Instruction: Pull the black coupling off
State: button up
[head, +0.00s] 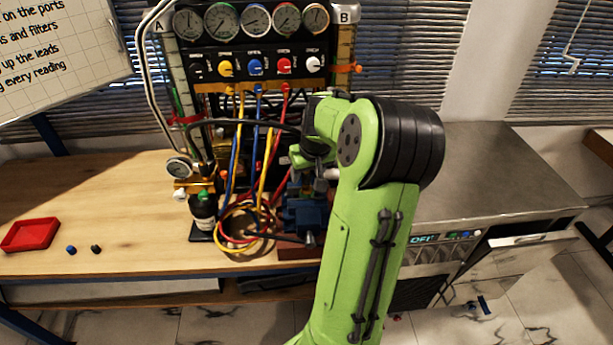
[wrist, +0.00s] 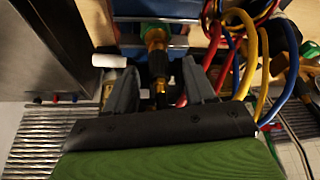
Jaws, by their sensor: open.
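The black coupling (wrist: 158,66) shows in the wrist view as a dark sleeve with brass parts above and below it. It is in line with a brass fitting (wrist: 155,37) that meets a green and blue body at the top of the picture. My gripper (wrist: 159,72) is open, with one grey finger on each side of the coupling. Gaps show between the fingers and the sleeve; I cannot tell whether either touches it. In the head view my green arm reaches to the rig, and the coupling cannot be made out there.
Red, blue and yellow hoses (wrist: 248,50) loop close to the right finger. A white cylinder (wrist: 110,61) lies left of the left finger. In the head view, a gauge panel (head: 255,45) stands behind, and a red tray (head: 31,235) sits on the wooden bench's left.

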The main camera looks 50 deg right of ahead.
jog(key=shift+w+d+f, duration=0.2)
jog(key=shift+w+f, duration=0.05)
jog(key=shift+f, duration=0.4)
jog(key=shift+c, duration=0.4)
grip_shut()
